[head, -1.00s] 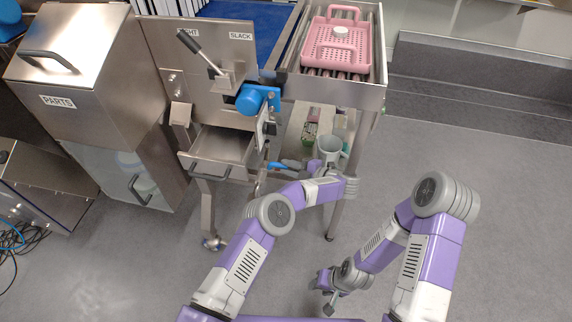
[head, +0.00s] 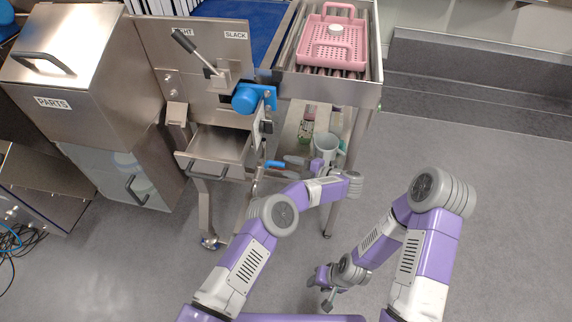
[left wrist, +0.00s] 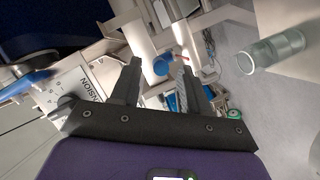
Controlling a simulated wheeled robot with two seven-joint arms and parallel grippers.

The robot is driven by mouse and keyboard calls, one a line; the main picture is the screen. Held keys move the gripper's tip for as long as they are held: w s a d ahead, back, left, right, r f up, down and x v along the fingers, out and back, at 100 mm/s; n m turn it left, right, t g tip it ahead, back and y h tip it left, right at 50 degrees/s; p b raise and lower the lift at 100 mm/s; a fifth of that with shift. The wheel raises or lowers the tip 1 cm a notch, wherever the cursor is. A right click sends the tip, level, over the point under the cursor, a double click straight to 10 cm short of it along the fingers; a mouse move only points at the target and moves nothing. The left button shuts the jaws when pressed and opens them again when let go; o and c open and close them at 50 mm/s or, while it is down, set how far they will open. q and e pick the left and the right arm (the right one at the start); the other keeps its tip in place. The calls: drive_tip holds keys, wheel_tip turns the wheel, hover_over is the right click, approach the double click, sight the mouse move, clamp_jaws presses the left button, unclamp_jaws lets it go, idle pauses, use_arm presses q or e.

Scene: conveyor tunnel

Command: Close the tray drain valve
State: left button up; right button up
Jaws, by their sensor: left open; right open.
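A small blue lever (head: 275,164), which looks like the drain valve handle, sits beside the right side of the steel tray (head: 222,146) under the machine. My left gripper (head: 290,160) is just right of this lever, its grey fingers pointing toward it; I cannot tell whether they touch. In the left wrist view the fingers (left wrist: 160,75) are open with nothing gripped. My right gripper (head: 325,290) is open and empty, low over the floor.
A pink basket (head: 333,44) sits on the rollers above. A blue motor (head: 246,98) juts out above the lever. The floor at right is clear.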

use_arm(q)
drive_tip(key=v, duration=0.5)
drive_tip(key=shift+s+d, duration=0.1)
drive_tip(key=shift+d, duration=0.05)
drive_tip(key=shift+c, duration=0.3)
idle(0.9)
